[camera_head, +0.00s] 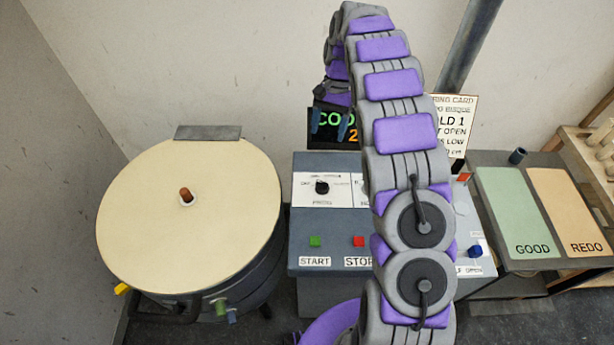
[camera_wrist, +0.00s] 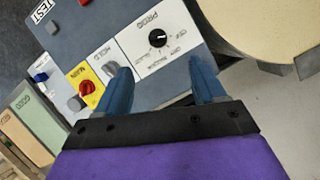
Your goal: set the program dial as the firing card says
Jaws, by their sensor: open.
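The program dial (camera_head: 321,187) is a black knob on a white plate marked PROG on the grey control box. It also shows in the wrist view (camera_wrist: 158,38), beyond my fingertips; small words ring it, and I cannot surely read which one its pale mark faces. My gripper (camera_head: 330,124) is open and empty, its two blue fingers in front of the display. In the wrist view my gripper (camera_wrist: 160,64) has its fingers apart, with the dial plate showing between and beyond them.
A round kiln with a cream lid (camera_head: 160,225) and an orange-brown plug stands left. The display (camera_head: 328,142) shows "COO" and "2", partly covered. START (camera_head: 315,241) and STOP (camera_head: 359,242) buttons are below the dial. A hold knob (camera_wrist: 88,87) and red main switch sit beside it.

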